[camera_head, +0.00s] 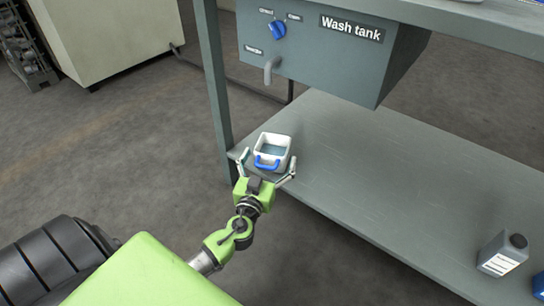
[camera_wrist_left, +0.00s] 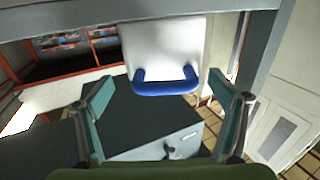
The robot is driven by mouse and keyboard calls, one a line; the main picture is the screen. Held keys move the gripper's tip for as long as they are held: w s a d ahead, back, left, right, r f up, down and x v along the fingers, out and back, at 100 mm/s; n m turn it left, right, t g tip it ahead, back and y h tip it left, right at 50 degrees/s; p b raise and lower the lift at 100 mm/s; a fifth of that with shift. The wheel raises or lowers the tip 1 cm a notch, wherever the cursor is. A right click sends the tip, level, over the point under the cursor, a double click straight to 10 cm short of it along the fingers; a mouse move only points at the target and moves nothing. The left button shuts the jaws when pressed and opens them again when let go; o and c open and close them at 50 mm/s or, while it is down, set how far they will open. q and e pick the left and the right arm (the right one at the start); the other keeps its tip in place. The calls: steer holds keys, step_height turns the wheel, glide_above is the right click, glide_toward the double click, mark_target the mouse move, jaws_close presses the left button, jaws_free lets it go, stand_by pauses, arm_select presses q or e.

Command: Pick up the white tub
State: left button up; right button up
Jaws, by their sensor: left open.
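The white tub (camera_head: 284,160) stands upright on the grey lower shelf, near its left front corner. It has a blue handle on the side facing me, and its inside looks bluish grey. My left gripper (camera_head: 267,160) is open at the near side of the tub, one finger to each side of the handle. In the left wrist view, the tub (camera_wrist_left: 165,45) and its blue handle lie ahead between the spread fingers of the left gripper (camera_wrist_left: 160,82). I see no finger clearly touching the tub. My right gripper is not in view.
The wash tank (camera_head: 320,55), with a blue knob and a spout, hangs above and behind the tub. A shelf post (camera_head: 213,80) rises just left of it. A grey jug (camera_head: 503,254) stands at the shelf's right. The middle of the lower shelf (camera_head: 390,180) is clear.

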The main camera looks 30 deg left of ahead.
mark_target(277, 136)
arm_select(q)
steer(key=x, duration=0.3)
steer(key=b+x, duration=0.1)
steer(key=x, duration=0.1)
steer(key=shift+a+f, duration=0.15)
steer(key=shift+a, duration=0.2)
steer(key=shift+c, duration=0.4)
steer(key=c, duration=1.2)
